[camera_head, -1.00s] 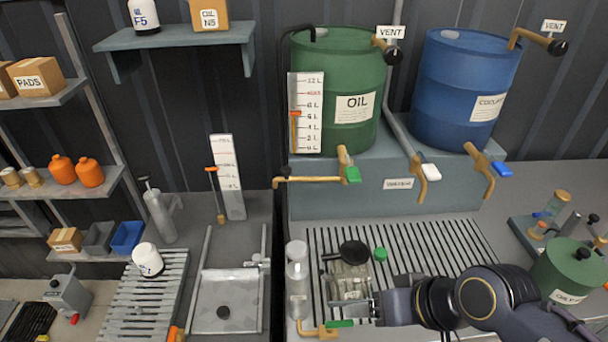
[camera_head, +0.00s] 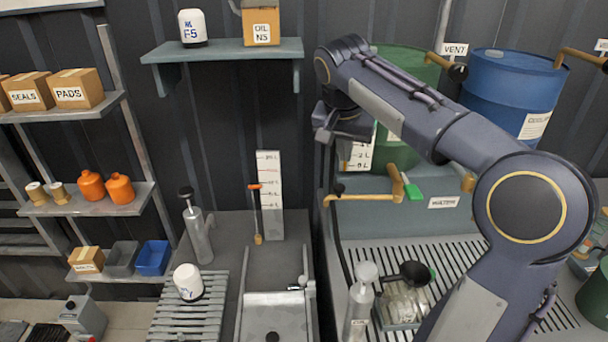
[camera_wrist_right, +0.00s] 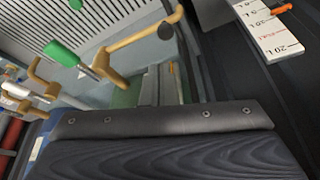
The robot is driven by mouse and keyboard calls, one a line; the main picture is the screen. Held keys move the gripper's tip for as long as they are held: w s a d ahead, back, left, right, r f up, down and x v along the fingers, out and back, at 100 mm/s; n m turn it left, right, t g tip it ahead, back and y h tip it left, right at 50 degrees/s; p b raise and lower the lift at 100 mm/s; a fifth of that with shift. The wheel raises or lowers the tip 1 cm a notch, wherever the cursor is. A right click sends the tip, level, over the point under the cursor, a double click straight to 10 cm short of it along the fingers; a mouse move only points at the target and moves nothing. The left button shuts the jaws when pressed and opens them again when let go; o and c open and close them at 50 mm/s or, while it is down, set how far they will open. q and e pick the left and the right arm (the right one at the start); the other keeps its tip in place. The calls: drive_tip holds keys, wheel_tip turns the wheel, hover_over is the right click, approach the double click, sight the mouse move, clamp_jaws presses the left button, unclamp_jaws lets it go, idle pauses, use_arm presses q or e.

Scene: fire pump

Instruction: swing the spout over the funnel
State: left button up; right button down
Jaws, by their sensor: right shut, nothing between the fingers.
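The brass spout (camera_head: 358,197) runs level to the left from the green-handled tap (camera_head: 412,190) under the green oil drum (camera_head: 398,150). In the right wrist view the spout (camera_wrist_right: 135,42) shows at upper left, with a dark knob near its end. The black funnel (camera_head: 412,272) sits in a clear container (camera_head: 403,304) on the slatted bench, below and right of the spout's end. My right gripper (camera_head: 343,130) is shut and empty, above the spout in the head view, in front of the level scale; I see no contact. Its fingertips are hard to make out. My left gripper is out of view.
My right arm crosses in front of the drums and hides part of them. A pale bottle (camera_head: 361,300) stands left of the funnel. A white scale board (camera_head: 269,195) stands to the left. The blue drum (camera_head: 510,95) is at right.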

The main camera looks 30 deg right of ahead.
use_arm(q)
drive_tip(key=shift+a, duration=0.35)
use_arm(e)
drive_tip(key=shift+w+r+m, duration=0.1)
drive_tip(key=shift+w+m, duration=0.2)
drive_tip(key=shift+w, duration=0.55)
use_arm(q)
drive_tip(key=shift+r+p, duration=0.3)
use_arm(e)
hover_over(360, 196)
drive_tip(key=w+a, duration=0.3)
drive_tip(key=w, duration=0.1)
wheel_tip(360, 196, down, 9)
drive_tip(key=shift+f, duration=0.2)
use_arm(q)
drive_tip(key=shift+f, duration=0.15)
use_arm(e)
drive_tip(key=shift+s, duration=0.25)
